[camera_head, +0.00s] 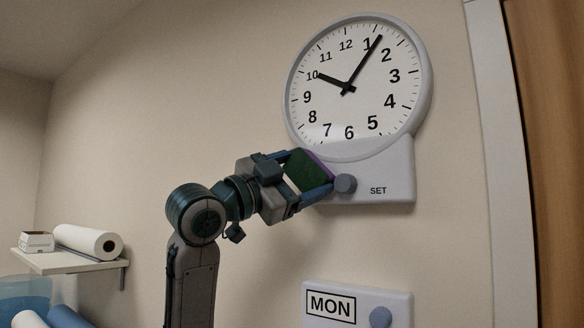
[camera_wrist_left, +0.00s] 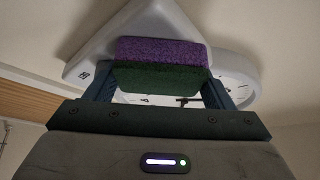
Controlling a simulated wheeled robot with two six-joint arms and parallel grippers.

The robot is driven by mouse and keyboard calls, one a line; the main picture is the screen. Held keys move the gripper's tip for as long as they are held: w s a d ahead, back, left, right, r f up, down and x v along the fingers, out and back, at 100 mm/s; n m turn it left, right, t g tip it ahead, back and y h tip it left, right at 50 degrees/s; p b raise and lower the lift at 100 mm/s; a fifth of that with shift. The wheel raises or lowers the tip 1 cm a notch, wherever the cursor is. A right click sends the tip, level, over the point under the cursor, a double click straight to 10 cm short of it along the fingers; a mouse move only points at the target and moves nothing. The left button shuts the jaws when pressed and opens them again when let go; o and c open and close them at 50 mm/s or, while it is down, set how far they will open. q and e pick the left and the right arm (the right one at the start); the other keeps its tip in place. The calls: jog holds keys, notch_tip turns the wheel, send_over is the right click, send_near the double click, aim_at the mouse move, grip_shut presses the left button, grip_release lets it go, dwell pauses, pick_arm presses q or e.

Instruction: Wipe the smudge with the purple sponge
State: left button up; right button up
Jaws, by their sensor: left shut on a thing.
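The purple sponge (camera_head: 321,166) has a dark green layer facing my gripper. My left gripper (camera_head: 315,172) is shut on it, at the lower left of the wall clock (camera_head: 304,84). In the left wrist view the sponge (camera_wrist_left: 162,51) lies between the two blue fingers, purple side outward, in front of the clock's white housing (camera_wrist_left: 90,57). I cannot tell whether it touches the housing. I cannot make out a clear smudge; the sponge and gripper hide part of the housing. My right gripper is not in view.
A grey knob (camera_head: 345,184) sticks out of the housing close to the lower finger. Below, a MON panel (camera_head: 358,298) is on the wall. A shelf (camera_head: 70,262) with a white roll (camera_head: 88,241) is at left. A white frame and brown door (camera_head: 548,150) stand at right.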

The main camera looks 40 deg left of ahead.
aim_at(288, 175)
pick_arm(q)
jog(key=shift+s+d, duration=0.1)
jog(key=shift+d, duration=0.05)
jog(key=shift+a+f, duration=0.15)
jog(key=shift+a, duration=0.1)
jog(key=shift+a+b, duration=0.1)
jog(key=shift+b, duration=0.35)
jog(key=shift+a+r, duration=0.15)
jog(key=shift+r, duration=0.1)
jog(key=shift+s+a, duration=0.1)
jog(key=shift+a, duration=0.65)
jog(key=shift+a+f, duration=0.1)
jog(key=shift+a, duration=0.3)
jog(key=shift+s+d, duration=0.2)
jog(key=shift+d, duration=0.15)
jog(key=s+b, duration=0.1)
jog(key=s, duration=0.3)
jog(key=shift+s, duration=0.15)
jog(key=shift+s+d, duration=0.3)
jog(key=shift+s, duration=0.35)
